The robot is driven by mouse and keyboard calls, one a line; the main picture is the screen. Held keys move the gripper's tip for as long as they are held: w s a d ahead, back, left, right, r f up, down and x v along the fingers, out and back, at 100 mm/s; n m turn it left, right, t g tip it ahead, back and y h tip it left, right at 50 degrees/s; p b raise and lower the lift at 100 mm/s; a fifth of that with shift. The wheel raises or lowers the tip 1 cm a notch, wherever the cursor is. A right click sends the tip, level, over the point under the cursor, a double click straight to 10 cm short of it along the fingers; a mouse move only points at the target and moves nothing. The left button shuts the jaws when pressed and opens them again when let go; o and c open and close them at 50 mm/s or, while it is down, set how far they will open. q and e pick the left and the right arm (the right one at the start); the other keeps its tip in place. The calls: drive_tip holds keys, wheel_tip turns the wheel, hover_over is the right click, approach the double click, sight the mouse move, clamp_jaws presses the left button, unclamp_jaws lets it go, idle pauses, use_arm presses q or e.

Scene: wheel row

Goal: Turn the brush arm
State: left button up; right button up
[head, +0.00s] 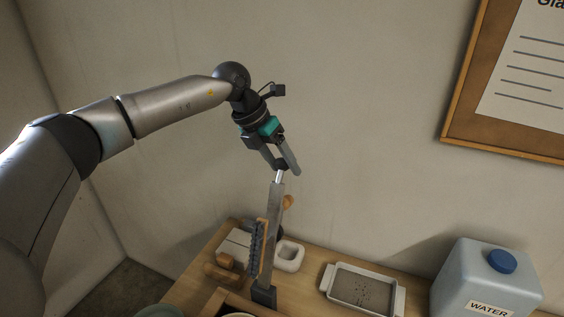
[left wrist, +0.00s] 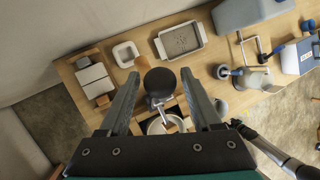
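The brush arm (head: 272,230) is a grey metal bar standing nearly upright on a black base (head: 264,296) at the table's near side. A strip with dark bristles (head: 256,248) stands along its left side. A dark round knob (left wrist: 160,82) tops the arm. My left gripper (head: 288,168) is at the top of the arm, pointing down. Its fingers are open, one on each side of the knob in the left wrist view, with visible gaps. A dark, jointed arm (left wrist: 265,145) shows at the lower right of that view, probably my right one; its gripper's state is unclear.
On the wooden table (left wrist: 228,48) are a white square dish (head: 289,256), a grey tray (head: 364,288) and a blue water container (head: 486,280). Wooden-handled items (head: 222,270) lie left of the arm. A framed notice (head: 520,85) hangs on the wall behind.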

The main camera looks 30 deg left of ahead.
use_arm(q)
clamp_jaws()
idle(0.3)
idle(0.8)
